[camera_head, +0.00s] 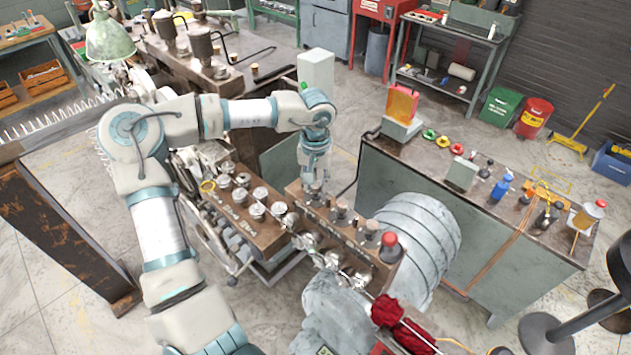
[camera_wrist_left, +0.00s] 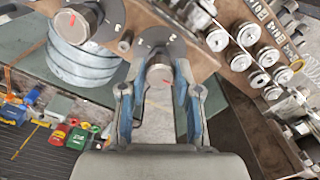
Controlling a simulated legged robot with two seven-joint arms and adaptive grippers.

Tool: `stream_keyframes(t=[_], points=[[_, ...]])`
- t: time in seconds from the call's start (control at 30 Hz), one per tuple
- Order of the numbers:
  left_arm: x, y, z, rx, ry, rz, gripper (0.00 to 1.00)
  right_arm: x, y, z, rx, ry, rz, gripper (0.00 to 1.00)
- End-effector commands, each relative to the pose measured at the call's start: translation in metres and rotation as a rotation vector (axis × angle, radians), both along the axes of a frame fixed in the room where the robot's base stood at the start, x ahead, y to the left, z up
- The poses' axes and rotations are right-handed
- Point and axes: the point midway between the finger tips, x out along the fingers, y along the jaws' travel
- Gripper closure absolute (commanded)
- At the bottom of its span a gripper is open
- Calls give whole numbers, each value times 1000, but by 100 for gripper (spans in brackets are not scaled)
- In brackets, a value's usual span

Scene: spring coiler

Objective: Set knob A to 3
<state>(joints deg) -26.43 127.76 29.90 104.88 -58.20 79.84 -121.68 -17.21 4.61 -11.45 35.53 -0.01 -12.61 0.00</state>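My left gripper (camera_head: 315,183) points down at the left end of a brown control panel (camera_head: 328,224). In the left wrist view, its two blue-grey fingers (camera_wrist_left: 155,88) stand apart on either side of a round metal knob (camera_wrist_left: 159,76). The knob has a red pointer mark and sits on a dark dial plate. I cannot tell whether the fingers touch it. A second knob (camera_wrist_left: 77,22) with a red mark is at the upper left. In the head view, more knobs (camera_head: 341,209) and a red button (camera_head: 389,241) line the panel. My right gripper is not in view.
A second brown panel (camera_head: 238,222) with several round gauges or caps stands left of the knob panel. A grey ribbed drum (camera_head: 422,232) is close on its right. A workbench (camera_head: 450,215) with bottles and small parts is behind. Red rags (camera_head: 392,316) lie in front.

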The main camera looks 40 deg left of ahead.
Motion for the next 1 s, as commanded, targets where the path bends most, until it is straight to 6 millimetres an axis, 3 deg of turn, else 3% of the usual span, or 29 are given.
stream_keyframes(t=[0.03,0.07,0.47,0.8,1.0], points=[[0,0,0,0,1,1,52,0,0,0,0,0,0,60],[0,0,0,0,1,1,45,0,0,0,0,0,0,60],[0,-1,8,1,-2,1,44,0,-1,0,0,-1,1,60],[2,0,77,1,-3,3,44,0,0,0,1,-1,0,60],[3,2,109,0,0,2,44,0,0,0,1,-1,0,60]])
